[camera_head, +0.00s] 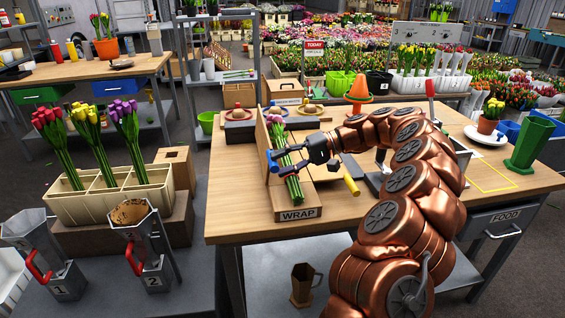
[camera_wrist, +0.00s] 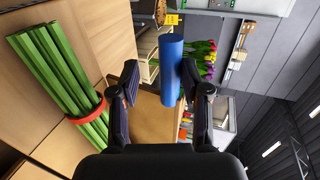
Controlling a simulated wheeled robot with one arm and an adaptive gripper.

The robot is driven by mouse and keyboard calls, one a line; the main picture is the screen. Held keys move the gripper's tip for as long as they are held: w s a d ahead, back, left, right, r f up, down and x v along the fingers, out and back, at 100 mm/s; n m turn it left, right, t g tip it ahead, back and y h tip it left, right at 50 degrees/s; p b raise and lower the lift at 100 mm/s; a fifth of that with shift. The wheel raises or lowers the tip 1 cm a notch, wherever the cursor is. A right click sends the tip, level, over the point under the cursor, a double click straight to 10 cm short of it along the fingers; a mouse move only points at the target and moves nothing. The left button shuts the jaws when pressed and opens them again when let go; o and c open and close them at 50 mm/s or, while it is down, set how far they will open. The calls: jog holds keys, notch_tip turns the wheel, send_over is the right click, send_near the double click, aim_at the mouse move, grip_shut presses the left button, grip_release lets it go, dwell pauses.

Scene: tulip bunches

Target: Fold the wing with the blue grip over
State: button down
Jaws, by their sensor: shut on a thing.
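The wrap station with its WRAP label (camera_head: 298,214) sits on the wooden table. A tulip bunch (camera_head: 291,180) with pink-purple heads and green stems lies in it; its stems, with a red-orange band, show in the wrist view (camera_wrist: 60,85). The left wing (camera_head: 262,133) stands raised beside the bunch. The blue grip (camera_head: 272,160) is on this wing's side and shows as a blue cylinder in the wrist view (camera_wrist: 171,70). My gripper (camera_wrist: 165,90) is shut on the blue grip. A yellow grip (camera_head: 351,184) is on the right side of the station, away from my gripper.
An orange cone (camera_head: 359,91) and a red-handled tool (camera_head: 430,92) stand toward the back of the table. A green vase (camera_head: 528,145) stands at the right. A cream crate (camera_head: 110,203) with red, yellow and purple tulip bunches stands left, across a gap.

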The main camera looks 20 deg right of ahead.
jog(key=shift+f, duration=0.85)
jog(key=c, duration=1)
grip_release()
jog(key=shift+w, duration=0.1)
jog(key=shift+r, duration=0.25)
